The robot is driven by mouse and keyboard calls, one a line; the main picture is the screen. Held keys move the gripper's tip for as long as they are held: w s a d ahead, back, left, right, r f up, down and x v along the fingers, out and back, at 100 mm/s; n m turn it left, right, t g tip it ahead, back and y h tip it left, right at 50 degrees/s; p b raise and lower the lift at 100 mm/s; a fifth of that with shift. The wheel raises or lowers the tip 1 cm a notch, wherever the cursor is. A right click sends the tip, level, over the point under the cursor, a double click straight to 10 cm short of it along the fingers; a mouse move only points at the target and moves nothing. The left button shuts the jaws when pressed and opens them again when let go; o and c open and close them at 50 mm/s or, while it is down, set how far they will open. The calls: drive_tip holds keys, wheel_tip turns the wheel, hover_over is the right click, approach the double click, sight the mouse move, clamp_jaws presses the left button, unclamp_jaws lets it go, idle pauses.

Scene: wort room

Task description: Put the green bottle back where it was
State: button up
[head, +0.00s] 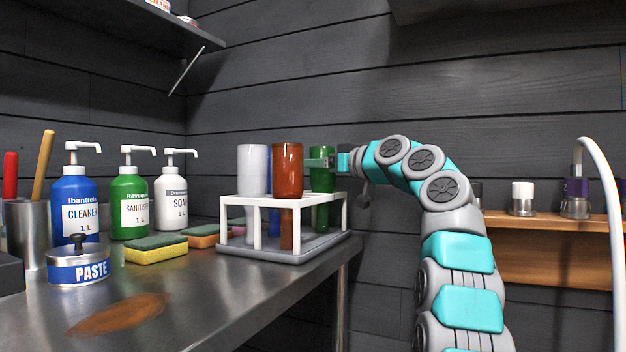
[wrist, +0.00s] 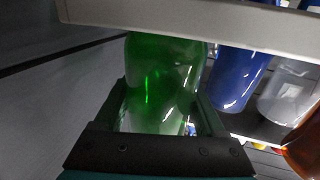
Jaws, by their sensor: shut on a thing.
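The green bottle (head: 322,182) is upright at the right end of the white rack (head: 257,202). Its upper part stands above the rack's top frame and its lower part shows below the frame, inside the rack. My gripper (head: 322,162) reaches in from the right and is shut on the bottle's upper part. In the wrist view the green bottle (wrist: 162,80) sits between both fingers (wrist: 165,110), close to a pale rack bar (wrist: 200,22). Whether the bottle's end rests on the rack's base cannot be told.
A brown bottle (head: 287,170) and a clear whitish bottle (head: 251,170) stand in the rack left of the green one. A blue bottle (wrist: 238,75) is close by in the wrist view. Sponges (head: 156,251), pump bottles and a paste tin (head: 79,266) share the steel table (head: 210,300).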

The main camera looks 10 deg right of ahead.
drive_tip(key=shift+f, duration=0.3)
drive_tip(key=o, duration=1.6)
drive_tip(key=shift+r, duration=0.1)
drive_tip(key=b+v, duration=0.3)
drive_tip(key=v, duration=0.9)
